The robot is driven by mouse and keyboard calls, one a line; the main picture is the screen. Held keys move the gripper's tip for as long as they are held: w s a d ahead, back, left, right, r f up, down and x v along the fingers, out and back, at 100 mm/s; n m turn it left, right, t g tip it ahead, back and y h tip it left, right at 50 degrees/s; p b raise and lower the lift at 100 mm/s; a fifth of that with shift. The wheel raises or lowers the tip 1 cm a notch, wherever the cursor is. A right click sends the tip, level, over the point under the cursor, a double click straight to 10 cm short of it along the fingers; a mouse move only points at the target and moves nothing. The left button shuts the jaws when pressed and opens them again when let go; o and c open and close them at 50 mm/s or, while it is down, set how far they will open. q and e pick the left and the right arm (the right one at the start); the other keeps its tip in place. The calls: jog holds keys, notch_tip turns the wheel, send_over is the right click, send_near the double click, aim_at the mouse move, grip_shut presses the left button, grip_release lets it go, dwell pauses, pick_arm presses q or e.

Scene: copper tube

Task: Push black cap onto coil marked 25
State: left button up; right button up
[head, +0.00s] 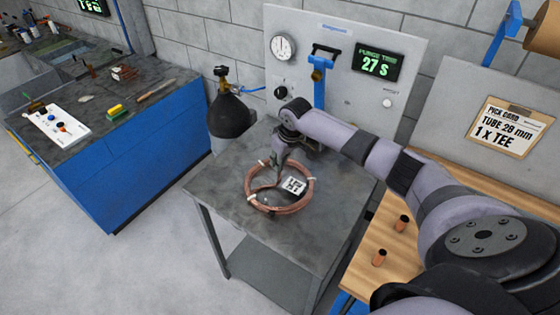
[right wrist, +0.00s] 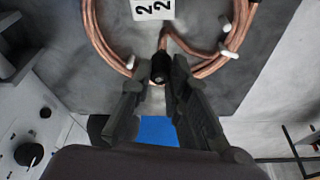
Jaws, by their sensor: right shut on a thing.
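A copper coil (head: 250,192) lies flat on the grey table, tied with white bands. It also shows in the right wrist view (right wrist: 100,40). A white tag (head: 293,186) sits inside the coil; its full number is not readable, and the wrist view cuts it off. My right gripper (head: 278,179) points down at the coil's far side. In the right wrist view, my right gripper (right wrist: 158,78) is shut on the black cap (right wrist: 159,66). The cap is at the coil's free tube end, in line with it; how far it is on cannot be told. My left gripper is out of view.
A dark gas bottle (head: 228,115) stands behind the table's left corner. A panel with a gauge (head: 283,46) and a "27 S" display (head: 377,63) rises behind. Copper fittings (head: 379,258) stand on the wooden bench. The front of the grey table (head: 270,240) is clear.

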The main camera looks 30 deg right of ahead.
jog(key=shift+p, duration=0.45)
jog(key=shift+p, duration=0.55)
dwell(0.9)
jog(key=shift+f+b, duration=0.7)
jog(key=shift+f, duration=1.1)
jog(key=o, duration=0.7)
jog(key=shift+o, duration=0.2)
